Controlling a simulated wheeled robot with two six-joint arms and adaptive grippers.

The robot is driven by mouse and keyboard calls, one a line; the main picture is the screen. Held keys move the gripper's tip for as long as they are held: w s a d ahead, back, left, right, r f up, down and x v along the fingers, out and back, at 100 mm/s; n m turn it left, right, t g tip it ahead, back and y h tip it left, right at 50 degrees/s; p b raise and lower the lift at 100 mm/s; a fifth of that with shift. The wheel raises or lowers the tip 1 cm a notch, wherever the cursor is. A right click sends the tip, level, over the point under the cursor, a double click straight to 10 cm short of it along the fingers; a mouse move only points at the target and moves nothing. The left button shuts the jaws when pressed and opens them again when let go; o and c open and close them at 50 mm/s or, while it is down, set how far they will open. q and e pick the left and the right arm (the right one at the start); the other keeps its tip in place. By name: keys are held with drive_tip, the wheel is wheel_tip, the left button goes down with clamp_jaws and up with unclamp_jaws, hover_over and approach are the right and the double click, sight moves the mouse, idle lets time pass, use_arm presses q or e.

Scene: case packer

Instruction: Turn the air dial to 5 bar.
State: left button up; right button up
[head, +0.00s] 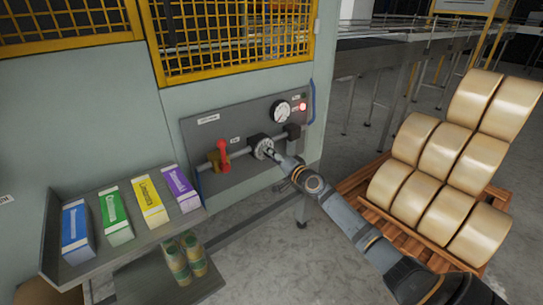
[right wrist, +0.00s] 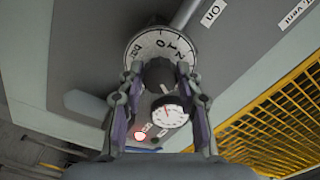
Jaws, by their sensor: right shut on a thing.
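The air dial (head: 262,144) is on the grey panel, on a pipe to the right of the red-handled valve (head: 222,153). In the right wrist view the dial (right wrist: 134,58) shows a pale face with dark marks around a dark knob. My right gripper (head: 270,152) is at the dial, and in the right wrist view its fingers (right wrist: 158,72) are on both sides of the knob, shut on it. A round white gauge (head: 282,111) is above the dial; its needle shows in the right wrist view (right wrist: 171,112), but its reading is too small to tell. My left gripper is not in view.
A red lamp (head: 303,106) glows beside the gauge. A shelf (head: 120,252) with several coloured cartons juts out at the left, with cans below it. Several tan rolls stand on a wooden pallet (head: 362,208) at the right. Yellow mesh guards (head: 232,40) are above.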

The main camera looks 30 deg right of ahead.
drive_tip(key=o, duration=0.9)
drive_tip(key=shift+o, duration=1)
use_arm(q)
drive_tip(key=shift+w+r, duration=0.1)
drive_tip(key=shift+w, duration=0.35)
use_arm(e)
drive_tip(key=shift+o, duration=0.3)
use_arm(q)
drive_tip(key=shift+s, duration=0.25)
use_arm(e)
drive_tip(key=s, duration=1.2)
drive_tip(key=shift+d, duration=0.45)
